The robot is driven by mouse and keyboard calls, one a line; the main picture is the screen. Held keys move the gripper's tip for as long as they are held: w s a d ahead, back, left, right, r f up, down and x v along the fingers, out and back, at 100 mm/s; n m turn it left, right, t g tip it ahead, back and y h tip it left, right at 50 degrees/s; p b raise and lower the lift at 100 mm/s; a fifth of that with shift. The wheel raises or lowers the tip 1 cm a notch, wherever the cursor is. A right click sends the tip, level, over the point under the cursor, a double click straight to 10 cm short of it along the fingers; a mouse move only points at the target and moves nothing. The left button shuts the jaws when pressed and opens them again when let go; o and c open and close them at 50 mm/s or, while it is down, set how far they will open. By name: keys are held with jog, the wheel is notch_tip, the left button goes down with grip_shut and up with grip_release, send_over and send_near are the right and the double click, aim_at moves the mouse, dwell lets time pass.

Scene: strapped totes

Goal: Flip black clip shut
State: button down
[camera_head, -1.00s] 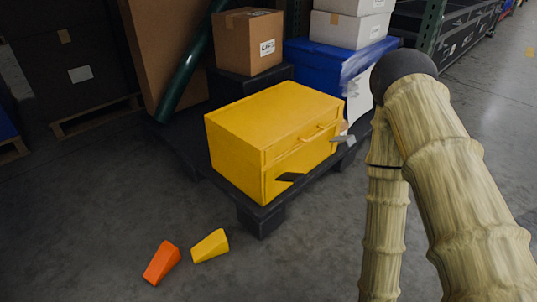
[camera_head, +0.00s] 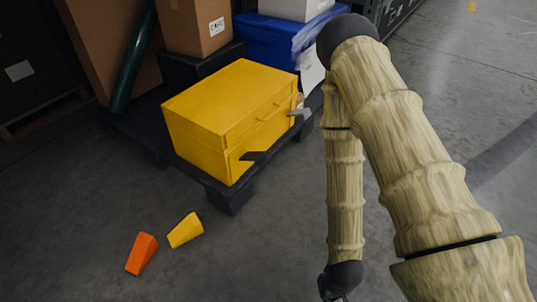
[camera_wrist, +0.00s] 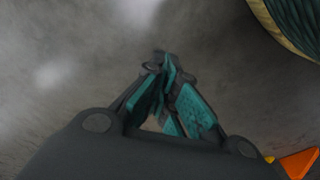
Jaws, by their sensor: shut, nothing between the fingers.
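A yellow tote (camera_head: 215,115) with a closed lid and a front handle sits on a black pallet in the head view. A black clip (camera_head: 252,156) sticks out from the tote's front face near its left end. A grey clip (camera_head: 300,112) sticks out near the right end. My gripper (camera_wrist: 165,75) is shut and empty in the wrist view, with teal finger pads, over bare grey floor. In the head view only its upper part shows at the bottom edge, well to the right of and nearer than the tote. The tote and clips are not in the wrist view.
An orange wedge (camera_head: 141,254) and a yellow wedge (camera_head: 185,230) lie on the floor in front of the black pallet (camera_head: 230,195). A blue tote (camera_head: 266,38) and a cardboard box (camera_head: 196,25) stand behind. Floor between pallet and arm is clear.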

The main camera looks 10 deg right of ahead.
jog(key=s+r+p, duration=0.3)
jog(key=r+p, duration=0.6)
jog(key=p, duration=0.2)
jog(key=shift+g, duration=0.3)
jog(key=shift+d, duration=0.15)
